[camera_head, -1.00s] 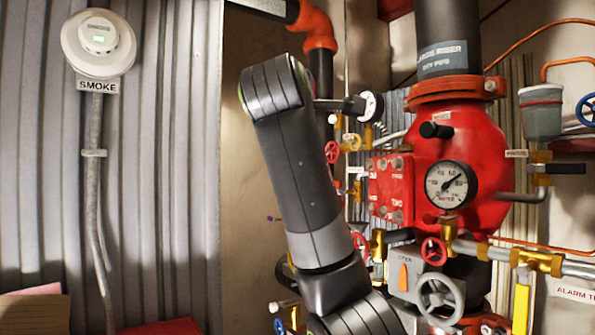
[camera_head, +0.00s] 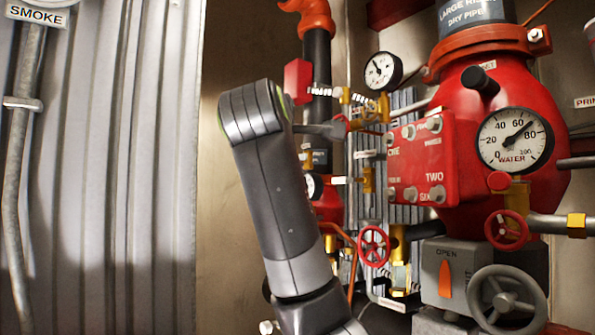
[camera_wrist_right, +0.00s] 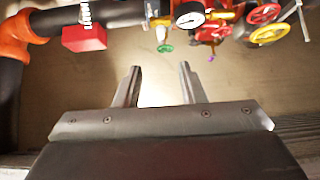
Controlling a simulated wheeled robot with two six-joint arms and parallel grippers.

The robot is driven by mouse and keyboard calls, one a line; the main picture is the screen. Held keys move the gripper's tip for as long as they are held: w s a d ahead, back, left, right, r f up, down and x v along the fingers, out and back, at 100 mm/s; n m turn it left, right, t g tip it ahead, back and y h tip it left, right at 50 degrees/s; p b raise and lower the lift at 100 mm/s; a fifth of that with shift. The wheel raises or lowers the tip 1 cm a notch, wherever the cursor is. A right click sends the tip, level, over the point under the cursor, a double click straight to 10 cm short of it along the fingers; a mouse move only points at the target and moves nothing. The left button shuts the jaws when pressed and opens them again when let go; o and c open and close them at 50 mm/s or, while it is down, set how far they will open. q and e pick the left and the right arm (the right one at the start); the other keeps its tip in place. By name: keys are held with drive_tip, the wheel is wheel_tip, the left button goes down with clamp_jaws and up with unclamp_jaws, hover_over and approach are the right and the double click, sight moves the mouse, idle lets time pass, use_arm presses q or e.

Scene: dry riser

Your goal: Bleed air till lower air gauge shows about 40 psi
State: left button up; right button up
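My right gripper (camera_head: 328,130) is left of the red valve body in the head view, below a small air gauge (camera_head: 383,70); that gauge's reading is too small to tell. In the right wrist view the gripper (camera_wrist_right: 158,72) is open and empty. A green handwheel (camera_wrist_right: 165,48) is beyond its fingertips, apart from them. A gauge (camera_wrist_right: 190,15) is at the top of that view. A lower gauge (camera_head: 315,186) is half hidden behind my right arm and its needle cannot be read. The large water gauge (camera_head: 515,140) reads a little under 80. My left gripper is not in view.
A red handwheel (camera_head: 374,246), another red wheel (camera_head: 507,230) and a large grey wheel (camera_head: 507,301) stand on the pipework. A red box (camera_head: 297,80) is above my gripper. Corrugated metal (camera_head: 130,180) fills the left. The orange-marked OPEN lever (camera_head: 445,279) is below.

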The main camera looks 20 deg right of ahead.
drive_tip(key=p, duration=1)
approach(301, 155)
drive_tip(key=x, duration=0.7)
drive_tip(key=shift+w+d, duration=0.15)
drive_tip(key=shift+w, duration=0.05)
drive_tip(key=shift+w+d+f+p, duration=0.1)
drive_tip(key=shift+w+d+p, duration=0.1)
drive_tip(key=shift+w, duration=0.2)
drive_tip(key=shift+w+d+f+p, duration=0.1)
drive_tip(key=shift+w+f+p, duration=0.1)
drive_tip(key=shift+w, duration=0.15)
